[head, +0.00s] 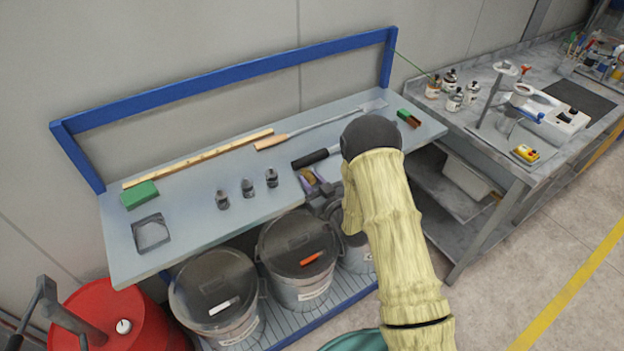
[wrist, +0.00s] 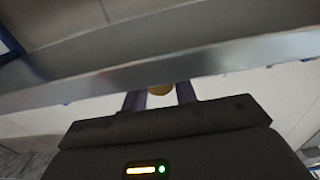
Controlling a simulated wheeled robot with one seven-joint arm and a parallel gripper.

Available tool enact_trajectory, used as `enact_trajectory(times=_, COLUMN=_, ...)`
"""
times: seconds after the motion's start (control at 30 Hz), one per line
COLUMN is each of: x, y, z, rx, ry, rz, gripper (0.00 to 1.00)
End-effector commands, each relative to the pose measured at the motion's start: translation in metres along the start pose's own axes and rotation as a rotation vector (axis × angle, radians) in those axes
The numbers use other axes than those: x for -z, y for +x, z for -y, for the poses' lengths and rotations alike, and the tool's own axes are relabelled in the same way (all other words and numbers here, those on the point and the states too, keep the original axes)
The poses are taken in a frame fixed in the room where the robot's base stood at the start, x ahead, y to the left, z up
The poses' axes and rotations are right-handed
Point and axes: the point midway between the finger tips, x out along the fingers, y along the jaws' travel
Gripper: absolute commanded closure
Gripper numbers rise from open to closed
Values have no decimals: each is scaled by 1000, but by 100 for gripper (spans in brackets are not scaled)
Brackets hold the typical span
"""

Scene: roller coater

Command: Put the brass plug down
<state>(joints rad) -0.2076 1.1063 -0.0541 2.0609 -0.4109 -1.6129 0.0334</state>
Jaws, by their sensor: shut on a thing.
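My gripper (head: 313,181) is at the front edge of the grey bench (head: 190,205), right of the small dark bottles. Its two purplish fingers are shut on the brass plug (head: 309,175). The wrist view shows the plug (wrist: 160,90) as a small round brass shape between the fingertips of my gripper (wrist: 160,97). Most of the plug is hidden by the fingers and the gripper body. I cannot tell whether it touches the bench top.
Several dark bottles (head: 247,187) stand left of my gripper. A black-handled tool (head: 311,158) lies just behind it. A wooden strip (head: 200,158), green block (head: 139,195) and square dish (head: 151,233) lie farther left. Lidded buckets (head: 297,244) stand below. Bare bench top lies between these.

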Motion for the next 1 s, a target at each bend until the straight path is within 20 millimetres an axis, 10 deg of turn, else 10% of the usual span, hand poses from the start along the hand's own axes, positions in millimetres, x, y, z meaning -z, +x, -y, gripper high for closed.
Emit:
enact_trajectory(times=0.33, x=-4, y=0, z=0, rx=0, ry=0, rz=-1, gripper=100)
enact_trajectory(times=0.37, x=-2, y=0, z=0, rx=0, ry=0, rz=-1, gripper=66)
enact_trajectory(times=0.47, x=-2, y=0, z=0, rx=0, ry=0, rz=0, gripper=50)
enact_trajectory(times=1.0, x=-2, y=-15, z=-1, rx=-2, ry=-1, rz=1, gripper=50)
